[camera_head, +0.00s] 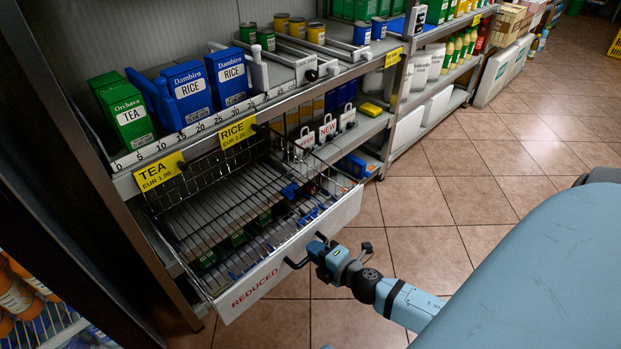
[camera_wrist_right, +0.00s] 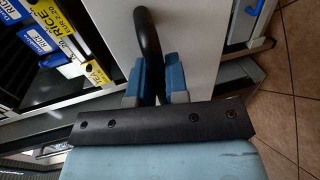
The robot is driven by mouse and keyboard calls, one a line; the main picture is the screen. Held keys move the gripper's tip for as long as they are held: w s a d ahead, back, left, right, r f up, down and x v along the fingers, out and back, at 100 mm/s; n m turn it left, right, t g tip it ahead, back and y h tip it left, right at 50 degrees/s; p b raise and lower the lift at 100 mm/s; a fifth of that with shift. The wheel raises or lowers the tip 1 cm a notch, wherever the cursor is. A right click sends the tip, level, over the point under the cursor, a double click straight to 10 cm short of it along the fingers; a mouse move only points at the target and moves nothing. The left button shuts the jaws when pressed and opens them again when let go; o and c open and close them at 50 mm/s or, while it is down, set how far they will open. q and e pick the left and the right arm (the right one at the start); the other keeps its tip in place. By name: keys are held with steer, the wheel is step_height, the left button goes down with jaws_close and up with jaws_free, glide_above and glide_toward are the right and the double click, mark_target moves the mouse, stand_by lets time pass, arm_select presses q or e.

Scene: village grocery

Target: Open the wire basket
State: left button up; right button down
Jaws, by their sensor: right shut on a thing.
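The wire basket (camera_head: 196,228) is a pull-out drawer under the shelf, with a white front panel (camera_head: 250,290) marked "REDUCED". It stands pulled out from the shelf, and small blue and green items lie in it. My right gripper (camera_head: 318,248) is shut on the dark handle (camera_head: 296,264) at the middle of the panel. In the right wrist view the handle (camera_wrist_right: 148,40) rises as a black curved bar from between the blue fingers (camera_wrist_right: 158,78). My left gripper is not in view.
Above the basket, a shelf (camera_head: 230,112) bears blue RICE boxes (camera_head: 188,92), a green TEA box (camera_head: 128,115) and cans. Yellow price tags (camera_head: 158,171) hang on its edge. A dark post (camera_head: 75,250) stands at left. Tiled floor (camera_head: 440,215) is clear to the right.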

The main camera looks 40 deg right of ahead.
stand_by(0.3)
steer(key=c, duration=1.1)
jaws_free()
steer(key=shift+c, duration=0.2)
steer(key=shift+s, duration=0.1)
steer(key=v, duration=1.3)
steer(key=shift+s, duration=0.35)
steer(key=shift+d, duration=0.15)
